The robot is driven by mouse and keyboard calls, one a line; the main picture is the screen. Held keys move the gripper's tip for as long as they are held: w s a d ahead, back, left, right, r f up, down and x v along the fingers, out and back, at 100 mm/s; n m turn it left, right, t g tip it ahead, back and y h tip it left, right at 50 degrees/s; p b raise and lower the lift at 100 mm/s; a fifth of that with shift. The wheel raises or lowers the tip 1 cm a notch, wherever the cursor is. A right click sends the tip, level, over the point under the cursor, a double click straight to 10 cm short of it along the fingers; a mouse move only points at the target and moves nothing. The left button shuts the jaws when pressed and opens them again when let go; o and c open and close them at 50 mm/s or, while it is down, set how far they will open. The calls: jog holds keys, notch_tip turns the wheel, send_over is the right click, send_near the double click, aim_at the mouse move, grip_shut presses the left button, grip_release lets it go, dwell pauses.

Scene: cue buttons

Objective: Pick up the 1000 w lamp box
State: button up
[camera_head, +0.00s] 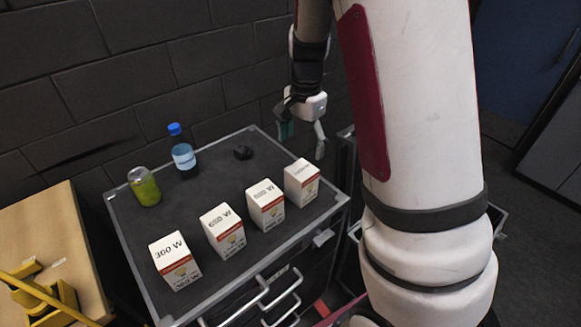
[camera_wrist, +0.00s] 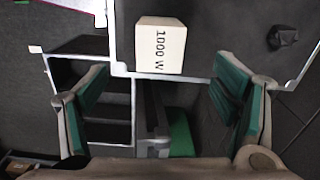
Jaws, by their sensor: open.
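The 1000 W lamp box (camera_wrist: 160,46) is white, and its top label reads "1000 W" in the wrist view. It stands near the edge of the dark case top, between and beyond my fingers. In the head view it appears to be the rightmost box (camera_head: 302,183), whose small label is hard to read there. My gripper (camera_wrist: 160,108) is open and empty, with green pads on its fingers.
Three similar boxes stand in a row to its left: 300 W (camera_head: 174,262), 650 W (camera_head: 222,231) and one with an unclear label (camera_head: 265,206). A blue-capped bottle (camera_head: 183,155), green can (camera_head: 145,187) and small black object (camera_head: 243,153) stand behind on the case (camera_head: 130,226).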

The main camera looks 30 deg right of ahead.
aim_at(304, 169)
jog(key=shift+w+d+f+m, duration=0.1)
jog(key=shift+d+f+m, duration=0.3)
jog(key=shift+f, duration=0.3)
notch_tip(304, 169, down, 8)
jog(key=shift+r+p, duration=0.1)
jog(key=shift+p, duration=0.45)
jog(key=shift+w+a+f+p, duration=0.1)
jog(key=shift+f+p, duration=0.3)
jog(key=shift+f, duration=1.05)
jog(key=shift+a+f+p, duration=0.1)
jog(key=shift+f+p, duration=0.25)
jog(key=shift+f, duration=1.1)
jog(key=shift+c, duration=0.3)
jog(key=c, duration=1.2)
